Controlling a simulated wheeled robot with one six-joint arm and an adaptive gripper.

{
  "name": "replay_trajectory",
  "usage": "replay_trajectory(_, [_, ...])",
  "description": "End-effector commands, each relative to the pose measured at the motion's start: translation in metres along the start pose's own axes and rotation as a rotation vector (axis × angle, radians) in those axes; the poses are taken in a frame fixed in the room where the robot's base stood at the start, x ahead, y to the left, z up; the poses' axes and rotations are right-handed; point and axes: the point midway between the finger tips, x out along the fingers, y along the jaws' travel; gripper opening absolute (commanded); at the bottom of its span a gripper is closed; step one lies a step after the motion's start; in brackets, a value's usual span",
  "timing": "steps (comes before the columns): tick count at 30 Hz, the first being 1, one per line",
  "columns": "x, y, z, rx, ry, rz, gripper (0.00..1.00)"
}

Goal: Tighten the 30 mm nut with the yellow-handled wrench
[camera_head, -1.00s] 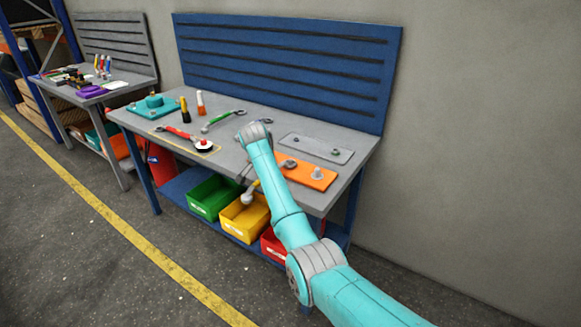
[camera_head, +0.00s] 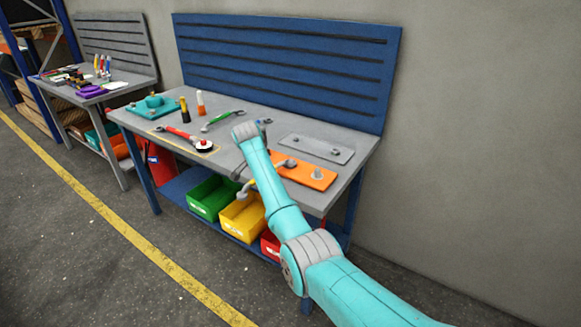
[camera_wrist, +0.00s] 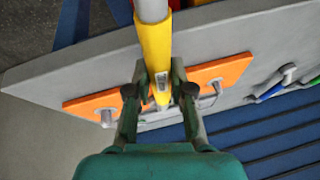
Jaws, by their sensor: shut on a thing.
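The yellow-handled wrench (camera_wrist: 155,48) is between the two fingers of my gripper (camera_wrist: 160,88), which is shut on its handle. In the wrist view its grey shaft runs out at the top edge. In the head view the wrench (camera_head: 251,187) shows on both sides of my arm, with a grey end at the left, over the table's front edge. The orange plate (camera_head: 318,180) lies at the front right and bears grey fittings, one (camera_head: 316,174) near its right end. In the wrist view the plate (camera_wrist: 222,70) passes behind the gripper. I cannot tell which fitting is the 30 mm nut, or whether the wrench touches one.
A grey plate (camera_head: 317,148) with small fittings lies behind the orange one. A red wrench (camera_head: 178,133), a green wrench (camera_head: 222,119), a teal block (camera_head: 152,107) and two bottles are farther left. A blue slatted panel (camera_head: 285,65) backs the table. Coloured bins stand below.

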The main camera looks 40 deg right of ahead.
Motion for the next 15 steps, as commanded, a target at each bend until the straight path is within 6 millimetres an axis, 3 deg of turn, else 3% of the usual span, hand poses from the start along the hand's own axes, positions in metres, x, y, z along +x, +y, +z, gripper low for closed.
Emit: replay_trajectory(15, [-0.0009,-0.0097,-0.0003,0.049,0.012,0.017,0.0])
